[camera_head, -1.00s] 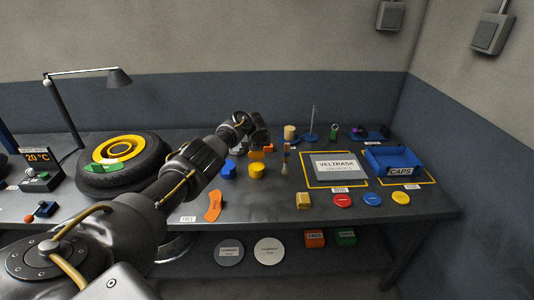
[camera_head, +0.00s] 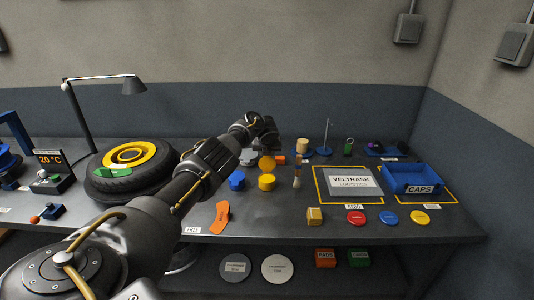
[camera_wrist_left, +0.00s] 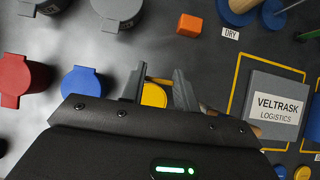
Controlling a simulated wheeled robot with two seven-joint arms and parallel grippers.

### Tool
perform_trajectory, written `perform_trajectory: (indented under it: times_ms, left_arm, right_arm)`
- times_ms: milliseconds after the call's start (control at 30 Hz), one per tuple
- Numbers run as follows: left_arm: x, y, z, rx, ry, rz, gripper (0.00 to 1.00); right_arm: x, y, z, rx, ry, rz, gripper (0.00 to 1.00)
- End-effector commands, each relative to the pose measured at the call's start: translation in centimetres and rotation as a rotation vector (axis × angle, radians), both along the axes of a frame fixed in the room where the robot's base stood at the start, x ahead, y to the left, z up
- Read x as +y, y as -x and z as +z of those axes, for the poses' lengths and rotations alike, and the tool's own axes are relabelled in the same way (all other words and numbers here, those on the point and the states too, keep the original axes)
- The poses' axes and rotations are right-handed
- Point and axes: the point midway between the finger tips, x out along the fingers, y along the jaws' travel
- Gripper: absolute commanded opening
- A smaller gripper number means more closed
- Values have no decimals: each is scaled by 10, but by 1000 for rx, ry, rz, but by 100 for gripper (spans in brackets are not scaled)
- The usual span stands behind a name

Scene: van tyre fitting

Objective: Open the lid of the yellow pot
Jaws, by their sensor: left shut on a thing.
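The yellow pot (camera_head: 267,182) stands on the bench in the head view. Its round lid (camera_head: 267,162) shows as a raised, steeply tilted disc above and behind the pot's top. My left gripper (camera_head: 270,140) is just above and behind the lid, its fingertips hard to make out there. In the left wrist view a yellow piece (camera_wrist_left: 154,95) shows between the fingers of my left gripper (camera_wrist_left: 159,88), which is shut on the lid. The gripper body hides most of the pot there. My right gripper is not in view.
A blue pot (camera_head: 237,181) and a grey pot (camera_head: 248,156) stand close left; a red pot (camera_wrist_left: 18,80) shows in the wrist view. An orange block (camera_wrist_left: 189,25) is behind. A brush (camera_head: 297,172) and the Veltrask box (camera_head: 352,181) are right. The tyre (camera_head: 127,177) is left.

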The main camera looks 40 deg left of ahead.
Motion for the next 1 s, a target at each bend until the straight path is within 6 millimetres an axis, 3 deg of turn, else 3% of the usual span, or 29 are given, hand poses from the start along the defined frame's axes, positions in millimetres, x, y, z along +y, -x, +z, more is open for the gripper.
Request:
perform_trajectory:
  times_ms: [100,133,300,667,1000]
  left_arm:
    - [2,-1,3,-6,-1,4,0]
    - [2,-1,3,-6,-1,4,33]
    - [1,0,2,-4,-1,2,53]
    - [1,2,4,-1,1,0,53]
    - [-16,23,43,-4,-1,-3,53]
  right_arm:
    - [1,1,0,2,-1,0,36]
    - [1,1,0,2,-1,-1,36]
    - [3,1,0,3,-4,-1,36]
    - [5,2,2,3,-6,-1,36]
    - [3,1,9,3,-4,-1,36]
